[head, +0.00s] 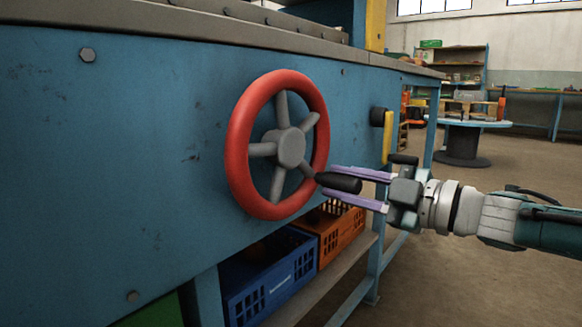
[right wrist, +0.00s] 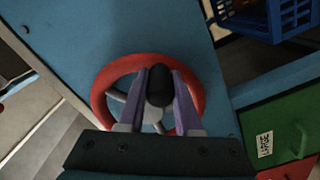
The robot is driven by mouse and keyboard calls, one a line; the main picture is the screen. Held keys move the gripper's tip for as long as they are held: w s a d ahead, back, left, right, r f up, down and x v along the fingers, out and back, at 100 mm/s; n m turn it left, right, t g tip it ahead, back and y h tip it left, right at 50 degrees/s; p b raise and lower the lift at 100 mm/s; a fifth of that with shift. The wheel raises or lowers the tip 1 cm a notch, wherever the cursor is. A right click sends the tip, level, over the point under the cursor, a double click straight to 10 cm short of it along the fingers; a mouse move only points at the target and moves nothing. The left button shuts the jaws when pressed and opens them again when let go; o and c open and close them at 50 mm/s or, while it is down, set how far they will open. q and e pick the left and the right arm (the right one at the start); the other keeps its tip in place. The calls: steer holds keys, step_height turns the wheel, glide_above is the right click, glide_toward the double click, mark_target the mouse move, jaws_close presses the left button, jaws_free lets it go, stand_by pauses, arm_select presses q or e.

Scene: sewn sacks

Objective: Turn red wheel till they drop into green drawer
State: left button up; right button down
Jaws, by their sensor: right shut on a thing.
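The red wheel (head: 238,150), with grey spokes and a grey hub, is mounted on the front of the blue bench. Its black handle (head: 341,183) sticks out from the lower right of the rim. My right gripper (head: 324,180) has its purple fingers on either side of this handle and is shut on it. In the right wrist view the black handle (right wrist: 159,84) is between the fingers, with the red rim (right wrist: 102,88) behind. A green drawer front (right wrist: 279,130) with a white label and a handle shows at the right there. My left gripper is not in view.
A blue crate (head: 272,290) and an orange crate (head: 343,232) stand on the shelf under the blue bench (head: 150,130). A black-and-yellow fitting (head: 386,130) juts out right of the wheel. A round table (head: 470,125) stands farther back. Open floor lies to the right.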

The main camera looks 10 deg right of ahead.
steer(key=shift+s+a+f+m+p, duration=0.2)
steer(key=shift+s+a+f+m, duration=0.15)
steer(key=shift+m, duration=0.4)
steer(key=shift+s+a+f+m+p, duration=0.2)
steer(key=shift+a+f+m, duration=0.25)
steer(key=shift+m, duration=0.3)
steer(key=c, duration=0.6)
jaws_free()
steer(key=shift+s, duration=0.1)
steer(key=shift+s+d+r+p, duration=0.15)
steer(key=shift+s+d+p, duration=0.05)
steer(key=shift+d+p, duration=0.1)
steer(key=p+v, duration=0.4)
steer(key=v, duration=0.5)
